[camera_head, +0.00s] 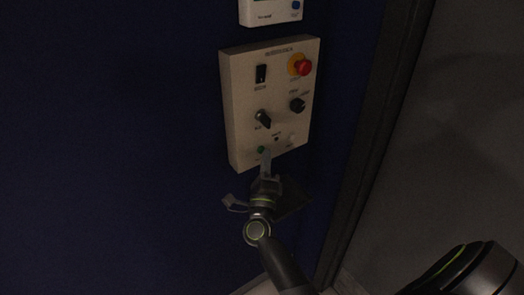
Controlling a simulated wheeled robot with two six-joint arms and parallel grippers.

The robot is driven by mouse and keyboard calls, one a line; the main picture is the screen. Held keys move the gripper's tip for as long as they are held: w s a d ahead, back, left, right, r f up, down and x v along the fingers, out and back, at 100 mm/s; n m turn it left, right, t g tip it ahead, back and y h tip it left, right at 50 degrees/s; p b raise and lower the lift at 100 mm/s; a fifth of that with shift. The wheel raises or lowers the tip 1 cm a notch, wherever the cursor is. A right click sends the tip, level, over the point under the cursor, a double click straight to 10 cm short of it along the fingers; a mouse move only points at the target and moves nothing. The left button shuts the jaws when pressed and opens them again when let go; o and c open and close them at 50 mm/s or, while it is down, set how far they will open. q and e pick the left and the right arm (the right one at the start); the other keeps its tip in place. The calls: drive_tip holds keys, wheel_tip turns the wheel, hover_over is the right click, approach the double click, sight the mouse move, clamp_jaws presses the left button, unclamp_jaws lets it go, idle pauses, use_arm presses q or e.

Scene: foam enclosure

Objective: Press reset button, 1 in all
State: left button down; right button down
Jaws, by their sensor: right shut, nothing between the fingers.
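A pale control panel (240,100) is mounted on the dark blue wall. Along its lower edge are a green button (261,149) and a whitish button (291,138). The labels are too small and dark to read, so I cannot tell which one is the reset button. My right gripper (265,156) is shut and empty, pointing up at the panel's lower edge. Its tips overlap the area just right of the green button; I cannot tell whether they touch it. My left gripper is not in view.
The panel also carries a black rocker switch (261,74), a red emergency stop on yellow (304,68), a black knob (297,105) and a black selector (263,119). A white device (268,13) hangs above. A dark frame edge (375,120) runs down the right.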

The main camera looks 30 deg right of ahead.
drive_tip(key=shift+w, duration=0.35)
idle(0.7)
drive_tip(key=shift+s, duration=0.8)
drive_tip(key=shift+s, duration=0.1)
drive_tip(key=s, duration=0.2)
drive_tip(key=s+p, duration=0.1)
drive_tip(key=s, duration=0.1)
drive_tip(key=shift+s+d, duration=0.2)
drive_tip(key=shift+s, duration=0.2)
idle(0.8)
